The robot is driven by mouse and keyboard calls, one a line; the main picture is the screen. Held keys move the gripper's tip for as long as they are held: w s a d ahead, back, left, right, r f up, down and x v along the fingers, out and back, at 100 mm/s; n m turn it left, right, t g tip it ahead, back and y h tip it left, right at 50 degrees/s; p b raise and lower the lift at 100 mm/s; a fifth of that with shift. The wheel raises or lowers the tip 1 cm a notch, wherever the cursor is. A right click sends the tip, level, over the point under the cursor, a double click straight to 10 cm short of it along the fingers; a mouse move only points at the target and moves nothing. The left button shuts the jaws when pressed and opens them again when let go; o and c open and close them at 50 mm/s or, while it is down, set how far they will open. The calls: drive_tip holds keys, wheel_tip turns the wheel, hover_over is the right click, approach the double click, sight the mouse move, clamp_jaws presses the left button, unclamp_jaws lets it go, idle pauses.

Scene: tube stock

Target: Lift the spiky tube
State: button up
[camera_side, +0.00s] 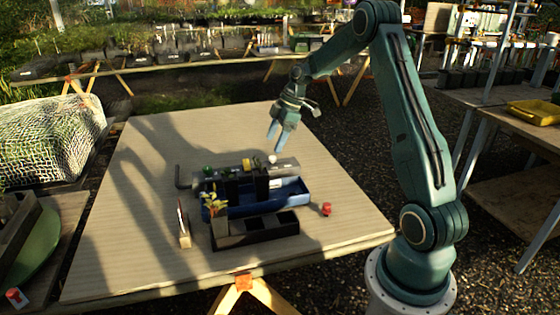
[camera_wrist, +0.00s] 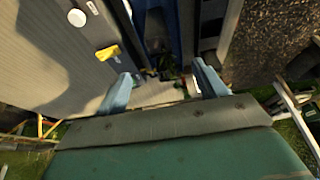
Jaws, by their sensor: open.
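Several dark plant tubes stand around the blue tray (camera_side: 291,198) and the black cell tray (camera_side: 256,236) in the side view. One tube (camera_side: 220,228) with yellow-red leaves stands at the black tray's left end. Two more dark tubes (camera_side: 231,186) (camera_side: 261,184) stand at the blue tray. Which one is the spiky tube I cannot tell at this size. My gripper (camera_side: 279,140) is open and empty, pointing down above the table behind the trays. In the wrist view small green leaves (camera_wrist: 166,72) show between the fingers, farther below; their tubes are hard to make out.
A red cap (camera_side: 327,209) lies right of the trays. A small upright label block (camera_side: 184,229) stands at the left. The table's left side (camera_side: 120,220) is clear.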

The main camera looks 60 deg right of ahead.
sight(263, 171)
drive_tip(key=shift+d+f, duration=0.1)
drive_tip(key=shift+f, duration=0.1)
drive_tip(key=shift+x, duration=4.3)
drive_tip(key=shift+f, duration=0.1)
drive_tip(key=shift+x, duration=2.5)
drive_tip(key=shift+c, duration=0.2)
drive_tip(key=c, duration=1.1)
